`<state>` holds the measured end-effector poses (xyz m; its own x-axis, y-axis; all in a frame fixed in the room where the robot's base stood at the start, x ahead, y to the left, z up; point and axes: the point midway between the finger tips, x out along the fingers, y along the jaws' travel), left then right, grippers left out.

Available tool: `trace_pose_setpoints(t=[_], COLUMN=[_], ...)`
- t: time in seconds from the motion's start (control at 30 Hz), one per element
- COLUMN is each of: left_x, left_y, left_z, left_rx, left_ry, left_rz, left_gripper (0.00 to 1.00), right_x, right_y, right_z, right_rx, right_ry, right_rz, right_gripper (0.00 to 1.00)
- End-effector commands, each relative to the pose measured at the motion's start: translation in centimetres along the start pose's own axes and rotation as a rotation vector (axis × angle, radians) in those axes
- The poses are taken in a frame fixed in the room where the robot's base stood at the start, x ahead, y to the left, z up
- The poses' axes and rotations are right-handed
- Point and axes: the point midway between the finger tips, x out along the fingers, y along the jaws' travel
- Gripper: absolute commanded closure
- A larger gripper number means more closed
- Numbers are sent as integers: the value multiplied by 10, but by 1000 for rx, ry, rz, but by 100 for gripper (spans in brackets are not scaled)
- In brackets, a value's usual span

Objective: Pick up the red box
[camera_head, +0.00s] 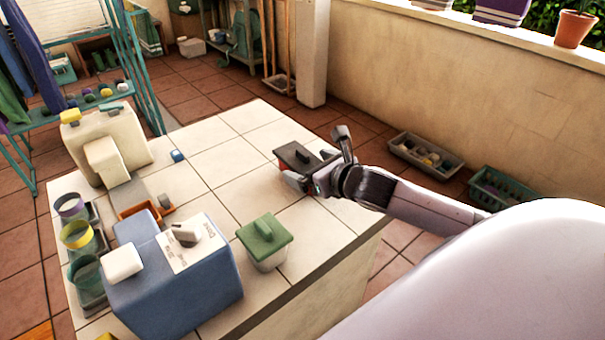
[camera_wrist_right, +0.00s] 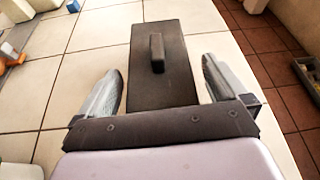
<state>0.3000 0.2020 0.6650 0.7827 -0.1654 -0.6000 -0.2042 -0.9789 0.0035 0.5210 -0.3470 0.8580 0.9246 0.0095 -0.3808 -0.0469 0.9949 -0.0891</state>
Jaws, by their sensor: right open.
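The red box (camera_head: 294,154) stands on the tiled counter near its right edge in the head view. It has a dark flat lid, with a little red showing below it. In the right wrist view the dark lid (camera_wrist_right: 160,85) with a small raised handle fills the middle, and the red sides are hidden. My right gripper (camera_head: 319,161) is open at the box. In the wrist view its fingers (camera_wrist_right: 161,70) lie on either side of the lid, with gaps between. My left gripper is not in view.
A green-lidded container (camera_head: 264,241) and a blue box-shaped appliance (camera_head: 172,280) stand at the front of the counter. A small blue cube (camera_head: 178,156) and a cream machine (camera_head: 106,146) are further left. Bare tiles (camera_head: 217,163) lie left of the red box.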

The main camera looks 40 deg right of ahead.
Motion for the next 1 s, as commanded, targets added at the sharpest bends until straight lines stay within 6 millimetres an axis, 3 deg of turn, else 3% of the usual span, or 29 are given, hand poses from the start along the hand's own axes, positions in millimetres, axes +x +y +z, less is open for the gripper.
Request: trace_pose_setpoints(t=[0.37,0.5,0.53,0.83,1.0], left_x=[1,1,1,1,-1], left_y=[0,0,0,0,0], left_z=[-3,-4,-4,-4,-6], left_rx=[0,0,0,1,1], left_ry=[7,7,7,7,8], left_rz=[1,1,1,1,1], left_gripper=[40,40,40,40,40], right_x=[8,7,7,7,3], right_y=[1,0,0,0,-1], right_z=[0,0,0,2,13], right_rx=[-1,-1,-1,-1,-3], right_ry=[1,1,1,-2,-4], right_rz=[1,1,1,1,2], right_gripper=[3,49,54,55,55])
